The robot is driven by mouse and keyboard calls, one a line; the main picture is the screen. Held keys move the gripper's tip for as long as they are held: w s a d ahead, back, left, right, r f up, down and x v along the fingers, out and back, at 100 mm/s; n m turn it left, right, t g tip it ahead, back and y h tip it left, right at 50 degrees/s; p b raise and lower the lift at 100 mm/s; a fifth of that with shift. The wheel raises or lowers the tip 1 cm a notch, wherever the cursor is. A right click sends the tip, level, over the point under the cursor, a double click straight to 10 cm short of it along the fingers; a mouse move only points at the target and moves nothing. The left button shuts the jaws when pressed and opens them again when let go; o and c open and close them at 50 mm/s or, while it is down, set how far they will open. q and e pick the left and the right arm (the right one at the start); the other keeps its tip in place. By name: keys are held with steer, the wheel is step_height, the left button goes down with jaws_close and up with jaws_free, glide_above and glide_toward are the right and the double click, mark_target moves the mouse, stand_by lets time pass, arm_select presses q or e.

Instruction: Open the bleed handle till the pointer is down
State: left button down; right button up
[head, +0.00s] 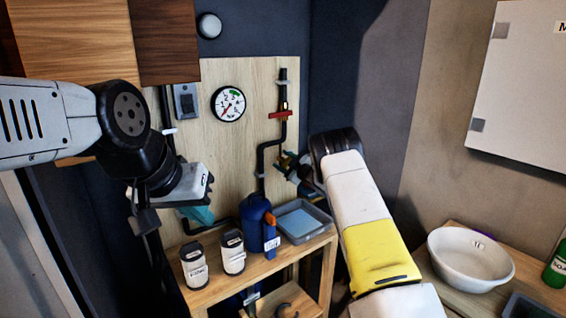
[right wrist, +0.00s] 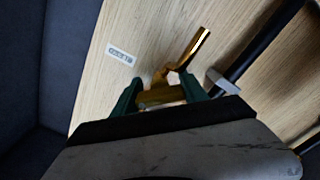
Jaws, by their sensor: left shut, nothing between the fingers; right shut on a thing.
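The bleed handle is a brass fitting with a bent lever (right wrist: 197,52) in the right wrist view, mounted on the wooden panel. My right gripper (right wrist: 160,92) is shut on its brass body, a dark green finger on each side. In the head view my right gripper (head: 284,158) is at the lower pipe, and the handle is mostly hidden by it. The round white gauge (head: 228,104) has a red pointer and a green arc at upper right; the pointer seems to slope toward lower left, too small to read surely. My left gripper (head: 197,214) is shut and empty, above the bench.
A red valve handle (head: 281,114) sits on the black pipe above. Below stand a blue bottle (head: 257,222), a grey tray (head: 326,219) and two labelled jars (head: 194,266). A white label (right wrist: 121,55) is beside the handle. A white basin (head: 470,260) stands at right.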

steer(key=o, duration=1.4)
steer(key=shift+v, duration=3.9)
